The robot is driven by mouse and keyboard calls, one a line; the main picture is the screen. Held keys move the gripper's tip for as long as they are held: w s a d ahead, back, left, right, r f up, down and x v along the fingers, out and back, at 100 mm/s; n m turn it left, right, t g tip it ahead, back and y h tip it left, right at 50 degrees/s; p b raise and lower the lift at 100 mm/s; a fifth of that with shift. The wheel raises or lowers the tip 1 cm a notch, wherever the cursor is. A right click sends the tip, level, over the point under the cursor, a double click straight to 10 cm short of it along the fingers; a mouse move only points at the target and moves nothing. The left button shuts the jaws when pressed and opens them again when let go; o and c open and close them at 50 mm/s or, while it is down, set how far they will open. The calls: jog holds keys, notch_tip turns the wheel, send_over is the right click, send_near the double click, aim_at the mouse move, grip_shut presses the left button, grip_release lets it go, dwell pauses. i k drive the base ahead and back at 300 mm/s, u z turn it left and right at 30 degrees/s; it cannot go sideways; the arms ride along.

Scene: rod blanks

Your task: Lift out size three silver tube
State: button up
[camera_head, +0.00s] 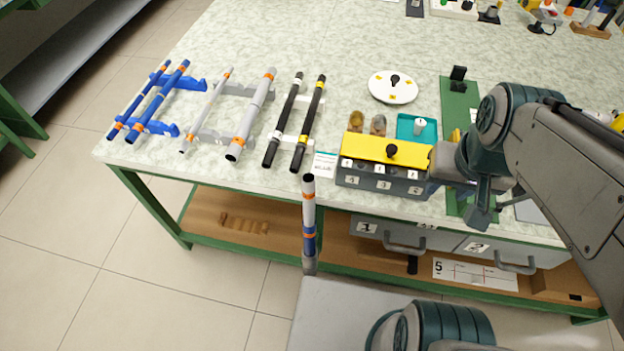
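Two silver tubes with orange bands lie on a grey rack (233,90) on the table: a thinner one (209,106) at left and a thicker one (252,112) at right. No size number is readable on either tube. A dark box (352,181) with a yellow lid (370,146) and numbered labels stands at the table's front edge. A black knob (391,151) sits on the lid. My gripper (444,162) is at the right end of this box, far right of the silver tubes. Its fingers are not clear, so I cannot tell whether it holds anything.
Blue tubes (158,100) and black tubes (308,122) lie on racks either side of the silver ones. A banded upright rod (308,217) stands before the table edge. A white disc (393,87) and a teal tray (404,121) lie behind the box. Numbered drawers (385,231) are below.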

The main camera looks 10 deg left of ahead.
aim_at(308, 179)
jog(key=k, duration=0.9)
jog(key=u, duration=0.3)
jog(key=i, duration=0.75)
jog(key=u, duration=0.7)
jog(key=k, duration=0.5)
jog(key=u, duration=1.45)
jog(key=i, duration=0.95)
jog(key=z, duration=2.45)
